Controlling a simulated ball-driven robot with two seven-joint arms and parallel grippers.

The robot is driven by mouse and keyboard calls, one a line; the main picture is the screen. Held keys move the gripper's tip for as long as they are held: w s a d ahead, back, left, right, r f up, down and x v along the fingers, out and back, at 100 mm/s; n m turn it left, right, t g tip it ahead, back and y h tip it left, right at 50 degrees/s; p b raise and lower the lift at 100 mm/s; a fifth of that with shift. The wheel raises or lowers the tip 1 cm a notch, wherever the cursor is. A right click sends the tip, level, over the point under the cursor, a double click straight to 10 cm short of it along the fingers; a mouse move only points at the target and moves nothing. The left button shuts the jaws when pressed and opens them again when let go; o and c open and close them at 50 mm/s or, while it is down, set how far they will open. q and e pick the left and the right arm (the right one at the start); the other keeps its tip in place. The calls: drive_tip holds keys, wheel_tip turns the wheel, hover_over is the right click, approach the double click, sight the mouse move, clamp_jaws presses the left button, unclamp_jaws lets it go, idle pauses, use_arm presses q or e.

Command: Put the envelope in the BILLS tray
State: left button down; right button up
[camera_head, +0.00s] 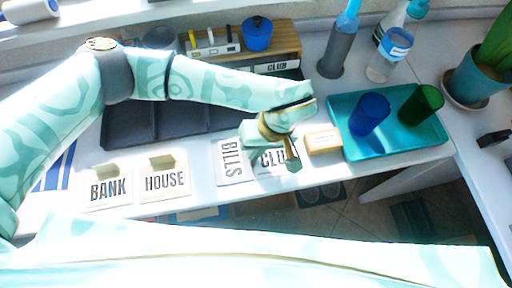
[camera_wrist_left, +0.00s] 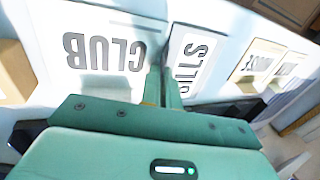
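My left gripper (camera_head: 288,150) hangs over the front of the white counter, above the white card lettered CLUB (camera_head: 268,160). In the left wrist view its two fingers (camera_wrist_left: 163,88) are close together, with no object clearly between them. The CLUB card also shows there (camera_wrist_left: 105,52), beside the card lettered BILLS (camera_wrist_left: 196,50). In the head view the BILLS card (camera_head: 230,162) lies just left of the gripper. Dark compartments (camera_head: 130,128) stand behind the cards. I cannot tell which piece is the envelope. My right gripper is not in view.
Cards lettered BANK (camera_head: 108,190) and HOUSE (camera_head: 165,181) lie left along the counter edge. A tan block (camera_head: 323,139) sits right of the gripper. A teal tray (camera_head: 400,141) holds a blue cup (camera_head: 370,112) and a green cup (camera_head: 421,103). A bottle (camera_head: 390,55) stands behind.

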use_arm(q)
drive_tip(key=c, duration=1.6)
unclamp_jaws()
drive_tip(key=shift+c, duration=0.2)
